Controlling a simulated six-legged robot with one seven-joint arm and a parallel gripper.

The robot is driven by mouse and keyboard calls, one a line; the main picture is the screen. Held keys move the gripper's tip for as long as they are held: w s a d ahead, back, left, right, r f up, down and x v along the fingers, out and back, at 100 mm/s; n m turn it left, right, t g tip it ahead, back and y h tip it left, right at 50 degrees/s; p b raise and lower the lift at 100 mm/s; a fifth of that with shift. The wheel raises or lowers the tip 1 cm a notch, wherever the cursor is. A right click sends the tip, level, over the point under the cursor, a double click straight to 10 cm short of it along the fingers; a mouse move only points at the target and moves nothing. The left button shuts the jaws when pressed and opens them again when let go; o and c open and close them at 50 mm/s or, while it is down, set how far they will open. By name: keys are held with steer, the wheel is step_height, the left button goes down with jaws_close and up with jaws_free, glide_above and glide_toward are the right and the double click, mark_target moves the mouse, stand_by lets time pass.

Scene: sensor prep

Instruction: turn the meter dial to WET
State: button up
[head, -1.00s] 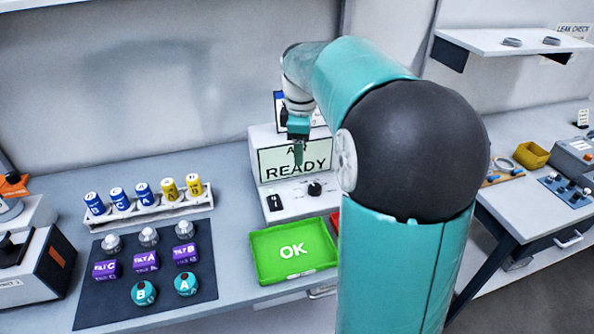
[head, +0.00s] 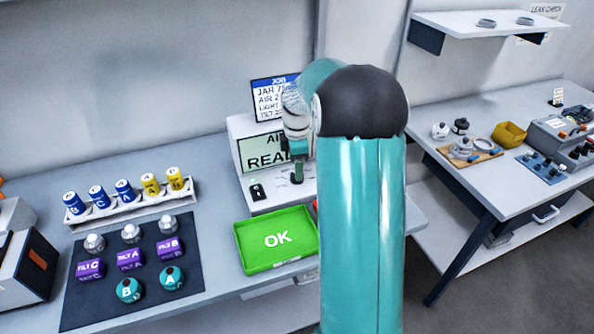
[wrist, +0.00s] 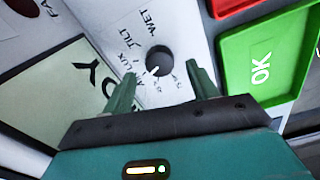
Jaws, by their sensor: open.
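The meter (head: 235,135) is a white box with a screen, partly hidden behind my arm in the head view. Its screen (head: 258,152) shows "AI..." and "REA...", cut off by my arm. The black dial (wrist: 160,61) shows in the wrist view, with labels AIR, LUX, TILT and WET around it. Its white pointer mark faces the lower left, toward the AIR and LUX side, away from WET (wrist: 154,20). My gripper (wrist: 160,78) is open, its two fingers apart on either side just below the dial. In the head view my gripper (head: 297,172) hangs in front of the meter.
A green OK tray (head: 245,262) lies in front of the meter, with a red tray edge (wrist: 236,5) beside it. A rack (head: 135,210) of blue and yellow cylinders and a dark mat (head: 82,303) with several sensors stand to the left. A second bench is at right.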

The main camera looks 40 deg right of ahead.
steer(key=shift+f, duration=1.45)
steer(key=c, duration=1)
